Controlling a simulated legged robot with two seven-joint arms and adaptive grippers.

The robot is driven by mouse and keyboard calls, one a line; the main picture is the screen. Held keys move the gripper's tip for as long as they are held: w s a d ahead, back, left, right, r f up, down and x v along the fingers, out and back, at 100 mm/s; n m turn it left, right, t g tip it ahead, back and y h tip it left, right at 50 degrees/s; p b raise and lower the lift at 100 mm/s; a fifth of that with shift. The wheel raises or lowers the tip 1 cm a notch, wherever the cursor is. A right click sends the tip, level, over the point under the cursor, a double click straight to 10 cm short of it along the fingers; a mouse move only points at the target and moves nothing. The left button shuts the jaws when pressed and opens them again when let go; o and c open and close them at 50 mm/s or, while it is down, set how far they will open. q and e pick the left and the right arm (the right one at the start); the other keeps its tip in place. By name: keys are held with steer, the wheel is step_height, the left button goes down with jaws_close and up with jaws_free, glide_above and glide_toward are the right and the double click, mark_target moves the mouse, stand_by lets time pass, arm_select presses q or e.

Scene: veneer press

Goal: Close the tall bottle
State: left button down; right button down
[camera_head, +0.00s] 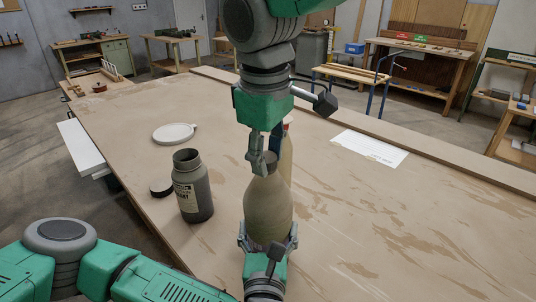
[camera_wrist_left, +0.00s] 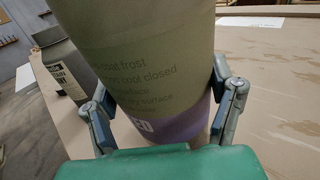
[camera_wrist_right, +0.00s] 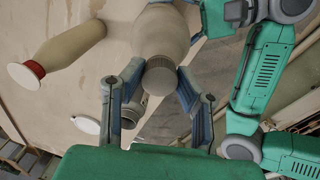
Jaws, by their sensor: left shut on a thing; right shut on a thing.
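The tall bottle (camera_head: 268,208) is olive-tan with printed text and a purple band low on its side, seen close in the left wrist view (camera_wrist_left: 135,60). My left gripper (camera_head: 267,236) is shut around its lower body, one finger on each side. My right gripper (camera_head: 263,160) comes from above and is shut at the bottle's top. In the right wrist view a grey ribbed cap (camera_wrist_right: 161,76) sits between its fingers, in line with the bottle neck. I cannot tell whether the cap is fully seated. The right fingers hide the neck in the head view.
An open dark grey bottle (camera_head: 193,190) stands left, with a black cap (camera_head: 161,188) beside it. A second tan bottle (camera_wrist_right: 70,50) with red neck and white top stands behind the held one. A white round lid (camera_head: 174,133) and white sheet (camera_head: 369,148) lie on the table (camera_head: 420,220).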

arm_select(q)
steer(key=shift+a+f, duration=0.1)
steer(key=shift+f, duration=0.2)
arm_select(e)
steer(key=shift+w+m, duration=0.1)
steer(key=shift+m, duration=0.7)
steer(key=c, duration=1.1)
jaws_free()
steer(key=r, duration=0.4)
steer(key=s+r, duration=0.1)
steer(key=r, duration=0.7)
steer(key=shift+s+a, duration=0.1)
steer(key=shift+s, duration=0.2)
